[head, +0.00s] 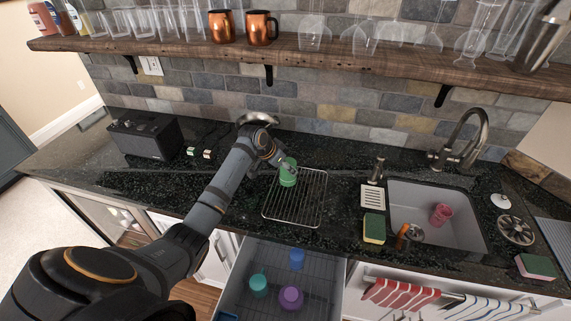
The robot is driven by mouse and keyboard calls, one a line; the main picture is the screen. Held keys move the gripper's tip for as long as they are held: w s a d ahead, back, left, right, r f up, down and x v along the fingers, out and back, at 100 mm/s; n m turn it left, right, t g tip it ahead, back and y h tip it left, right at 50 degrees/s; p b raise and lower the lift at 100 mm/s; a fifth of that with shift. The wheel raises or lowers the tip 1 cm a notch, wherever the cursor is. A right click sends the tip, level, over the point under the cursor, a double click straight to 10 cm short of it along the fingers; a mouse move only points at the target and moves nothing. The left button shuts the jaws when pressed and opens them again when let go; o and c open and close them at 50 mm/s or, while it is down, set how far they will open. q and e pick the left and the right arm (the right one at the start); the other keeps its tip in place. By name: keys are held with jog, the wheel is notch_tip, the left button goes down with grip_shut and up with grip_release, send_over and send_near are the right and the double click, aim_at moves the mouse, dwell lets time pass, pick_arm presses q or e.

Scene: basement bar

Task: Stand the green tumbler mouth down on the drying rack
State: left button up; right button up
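The green tumbler (288,176) is at the back left part of the wire drying rack (307,203), which lies on the dark counter. It looks roughly upright, but I cannot tell whether its mouth faces down or whether it touches the wires. My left gripper (278,162) is at the tumbler's upper left side, very close to it or touching it. The fingers are small and partly merge with the tumbler, so their opening is unclear. My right gripper is not in view.
A sink (418,230) holding a pink cup (440,214) is at right, with a sponge (374,228) beside it. Below the rack, an open drawer (232,290) holds blue, teal and purple cups. A wooden shelf (330,60) with glasses hangs above. The rack's front is clear.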

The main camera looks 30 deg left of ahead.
pick_arm(q)
jog(key=shift+f, duration=0.3)
dwell(0.4)
jog(key=o, duration=1.4)
jog(key=w+p+v, duration=0.1)
jog(key=p+v, duration=0.7)
jog(key=v, duration=1.1)
jog(key=shift+d+r, duration=0.3)
jog(key=shift+r, duration=0.3)
